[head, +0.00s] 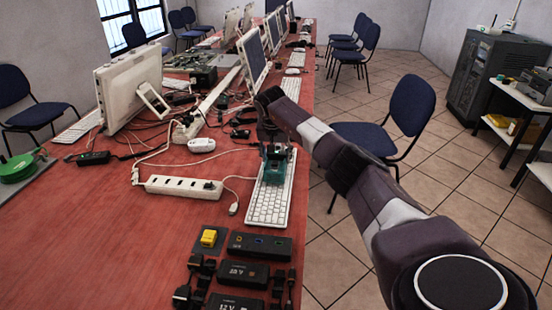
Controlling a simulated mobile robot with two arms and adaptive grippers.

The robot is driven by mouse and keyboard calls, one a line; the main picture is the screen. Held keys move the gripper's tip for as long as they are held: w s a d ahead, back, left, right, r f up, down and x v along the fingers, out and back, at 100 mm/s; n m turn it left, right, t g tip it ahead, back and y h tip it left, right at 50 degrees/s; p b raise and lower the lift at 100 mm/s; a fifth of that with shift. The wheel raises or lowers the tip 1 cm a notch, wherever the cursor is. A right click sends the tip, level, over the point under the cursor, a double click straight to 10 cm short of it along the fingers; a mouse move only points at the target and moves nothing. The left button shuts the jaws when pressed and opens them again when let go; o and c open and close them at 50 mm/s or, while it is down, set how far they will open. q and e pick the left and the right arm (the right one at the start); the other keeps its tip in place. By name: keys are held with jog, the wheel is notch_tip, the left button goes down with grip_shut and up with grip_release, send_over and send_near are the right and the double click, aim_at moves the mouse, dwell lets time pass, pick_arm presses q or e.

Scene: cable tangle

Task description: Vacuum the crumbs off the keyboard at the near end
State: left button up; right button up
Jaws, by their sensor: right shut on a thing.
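The near keyboard (267,207) is white and lies lengthwise near the right edge of the red table. My right gripper (270,142) comes in from the right over the keyboard's far end. It is shut on a small green and dark device (276,166), which looks like the handheld vacuum. The device is upright over the far part of the keys and hides them. I cannot tell whether it touches the keys. Crumbs are too small to make out. My left gripper is not in view.
A white power strip (183,187) and cables lie left of the keyboard. A white mouse (201,145) is beyond it. Black adapters (240,274) and a yellow piece (208,238) sit at the near end. A blue chair (394,120) stands right of the table.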

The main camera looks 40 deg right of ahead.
jog(key=shift+w+d+b, duration=0.5)
jog(key=shift+w+d, duration=0.05)
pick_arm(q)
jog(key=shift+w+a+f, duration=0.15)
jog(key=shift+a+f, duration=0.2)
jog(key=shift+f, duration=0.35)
pick_arm(e)
jog(key=shift+w+d, duration=0.15)
jog(key=shift+d, duration=0.1)
notch_tip(320, 180, up, 5)
jog(key=p, duration=0.4)
jog(key=shift+f, duration=0.2)
notch_tip(320, 180, up, 3)
jog(key=p, duration=0.2)
jog(key=shift+f+p, duration=0.15)
jog(key=shift+p, duration=0.2)
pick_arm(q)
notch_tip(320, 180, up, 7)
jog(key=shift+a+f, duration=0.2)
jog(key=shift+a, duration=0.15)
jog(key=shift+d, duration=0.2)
pick_arm(e)
jog(key=shift+f, duration=0.1)
